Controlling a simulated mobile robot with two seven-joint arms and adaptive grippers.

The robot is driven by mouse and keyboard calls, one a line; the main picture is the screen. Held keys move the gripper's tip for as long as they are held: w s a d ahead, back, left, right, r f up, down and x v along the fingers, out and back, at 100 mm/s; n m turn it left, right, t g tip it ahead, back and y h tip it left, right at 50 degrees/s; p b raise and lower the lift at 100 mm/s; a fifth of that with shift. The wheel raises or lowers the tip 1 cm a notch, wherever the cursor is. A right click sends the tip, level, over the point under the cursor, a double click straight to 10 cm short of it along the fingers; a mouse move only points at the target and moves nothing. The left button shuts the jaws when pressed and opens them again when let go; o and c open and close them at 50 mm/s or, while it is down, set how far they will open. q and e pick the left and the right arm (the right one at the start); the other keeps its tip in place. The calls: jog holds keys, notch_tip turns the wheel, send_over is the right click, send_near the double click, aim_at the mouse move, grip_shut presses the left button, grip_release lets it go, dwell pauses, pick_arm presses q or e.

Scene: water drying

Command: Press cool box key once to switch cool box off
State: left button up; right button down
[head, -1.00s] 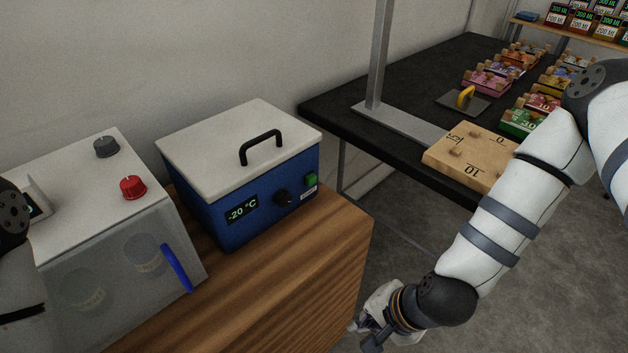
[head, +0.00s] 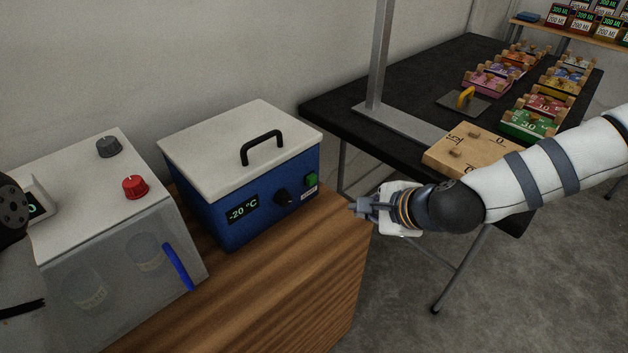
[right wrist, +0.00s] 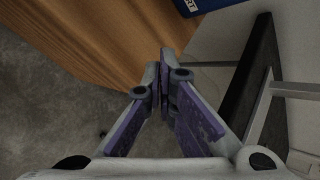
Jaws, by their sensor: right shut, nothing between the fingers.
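The cool box (head: 262,190) is a blue box with a white lid and a black handle. It stands on the wooden cabinet, and its display (head: 242,209) reads -20 °C. A green key (head: 311,180) sits on its front right, above a small white label and beside a black knob (head: 283,197). My right gripper (head: 353,208) is shut and empty, to the right of the box front and apart from it. In the right wrist view its fingers (right wrist: 165,82) are together, with a blue corner of the box (right wrist: 205,5) at the top. My left gripper is not in view.
A white cabinet (head: 85,215) with a clear front, red and grey knobs and a blue handle stands left on the wooden top (head: 270,280). A black table (head: 400,85) with a wooden block (head: 470,150) and coloured boxes is behind my right arm.

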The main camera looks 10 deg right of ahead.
aim_at(311, 180)
jog(key=w+a, duration=0.1)
jog(key=w, duration=0.1)
jog(key=w+a+b, duration=0.1)
jog(key=w, duration=0.1)
jog(key=w+a, duration=0.1)
jog(key=w, duration=0.1)
jog(key=shift+a+f+b, duration=0.2)
jog(key=shift+a+b, duration=0.1)
jog(key=shift+b, duration=0.1)
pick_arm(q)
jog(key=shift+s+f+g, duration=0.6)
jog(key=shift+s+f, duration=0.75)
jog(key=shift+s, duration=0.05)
pick_arm(e)
jog(key=shift+w+a+r, duration=0.15)
jog(key=shift+w+a, duration=0.2)
jog(key=shift+w, duration=0.3)
jog(key=shift+w+a, duration=0.2)
jog(key=shift+w, duration=0.15)
